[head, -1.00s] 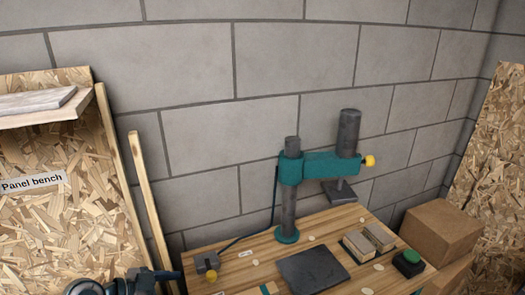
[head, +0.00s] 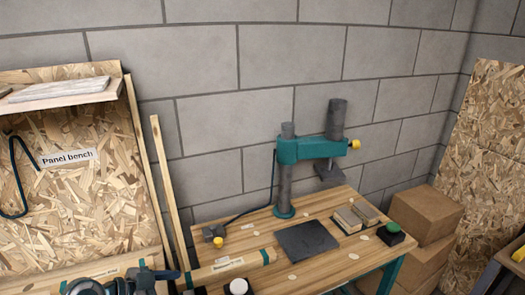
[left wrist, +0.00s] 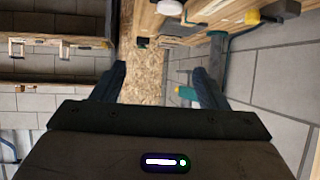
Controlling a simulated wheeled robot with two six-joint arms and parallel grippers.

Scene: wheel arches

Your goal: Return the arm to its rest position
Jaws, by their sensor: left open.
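My left gripper (left wrist: 158,75) is open in the left wrist view, with two dark fingers wide apart and nothing between them. Past the fingers are a chipboard panel (left wrist: 145,87) and grey block wall. In the head view, part of my left arm shows at the bottom left edge, dark and teal, in front of the chipboard panel bench (head: 75,200). It is cut off by the frame, and its fingertips are hard to make out there. My right gripper is in neither view.

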